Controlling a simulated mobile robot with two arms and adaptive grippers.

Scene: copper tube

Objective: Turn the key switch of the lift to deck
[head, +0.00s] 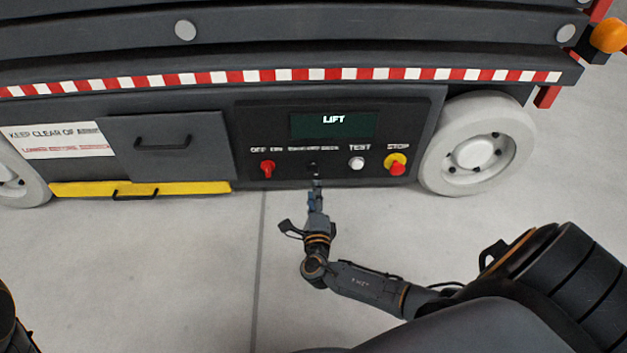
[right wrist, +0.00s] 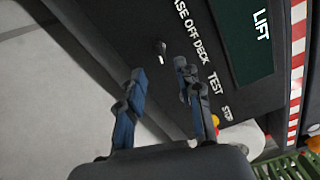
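The key switch (head: 313,166) is a small dark knob on the lift's black control panel, between the red off/on switch and the TEST button. In the right wrist view the small key (right wrist: 161,48) stands out from the panel beside the lettering BASE OFF DECK. Which label it points to I cannot tell. My right gripper (head: 317,184) is just below the key switch in the head view. In the right wrist view its two fingers (right wrist: 160,68) are apart with nothing between them, and the key is just beyond the tips. My left gripper is not in view.
The panel also has a red off/on switch (head: 267,168), a white TEST button (head: 357,162), a red and yellow STOP button (head: 396,163) and a LIFT display (head: 332,125). A wheel (head: 476,148) stands to the right. The floor (head: 215,240) before the panel is clear.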

